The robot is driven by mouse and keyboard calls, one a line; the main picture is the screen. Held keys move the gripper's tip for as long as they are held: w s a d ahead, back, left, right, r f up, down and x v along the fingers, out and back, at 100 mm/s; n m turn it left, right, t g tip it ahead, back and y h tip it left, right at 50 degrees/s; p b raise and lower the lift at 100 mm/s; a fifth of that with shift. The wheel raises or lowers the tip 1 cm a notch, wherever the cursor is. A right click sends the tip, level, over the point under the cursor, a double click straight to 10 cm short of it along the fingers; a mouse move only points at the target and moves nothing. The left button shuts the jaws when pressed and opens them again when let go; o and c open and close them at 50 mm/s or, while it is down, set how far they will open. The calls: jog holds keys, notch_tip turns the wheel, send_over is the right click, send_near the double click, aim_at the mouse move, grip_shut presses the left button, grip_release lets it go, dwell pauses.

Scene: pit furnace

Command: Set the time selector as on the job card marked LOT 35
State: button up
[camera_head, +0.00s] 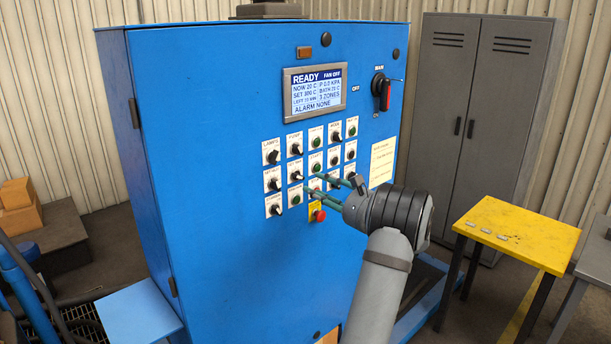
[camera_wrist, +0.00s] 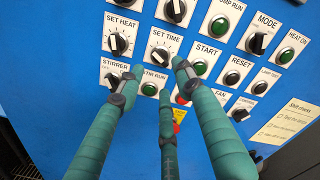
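The time selector, a black knob labelled SET TIME (camera_wrist: 160,56), sits on the blue furnace panel between the SET HEAT knob (camera_wrist: 117,44) and the green START button (camera_wrist: 200,68). It also shows small in the head view (camera_head: 296,175); its exact setting is too small to read. My gripper (camera_wrist: 157,80) has its green fingers spread, with nothing between them. The fingertips lie just below and around the SET TIME knob in the wrist view; contact cannot be told. In the head view my gripper (camera_head: 320,184) reaches the panel's lower rows. No card marked LOT 35 is readable.
The display (camera_head: 316,91) reads READY, FAN OFF, ALARM NONE. A red stop button (camera_head: 319,215) on yellow lies below the fingers. A SHIFT CHECKS sheet (camera_wrist: 288,127) is on the panel. A yellow table (camera_head: 513,235) with small pieces and grey lockers (camera_head: 478,120) stand at right.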

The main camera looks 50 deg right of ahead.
aim_at(300, 178)
jog(key=w+p, duration=0.2)
jog(key=w, duration=0.1)
jog(key=w+p, duration=0.1)
jog(key=w, duration=0.1)
jog(key=shift+w+d+r, duration=0.2)
jog(key=shift+w+d, duration=0.05)
jog(key=shift+d, duration=0.1)
jog(key=shift+w+d+f, duration=0.1)
jog(key=shift+w+f, duration=0.05)
jog(key=shift+w, duration=0.2)
jog(key=shift+c, duration=1.3)
grip_shut()
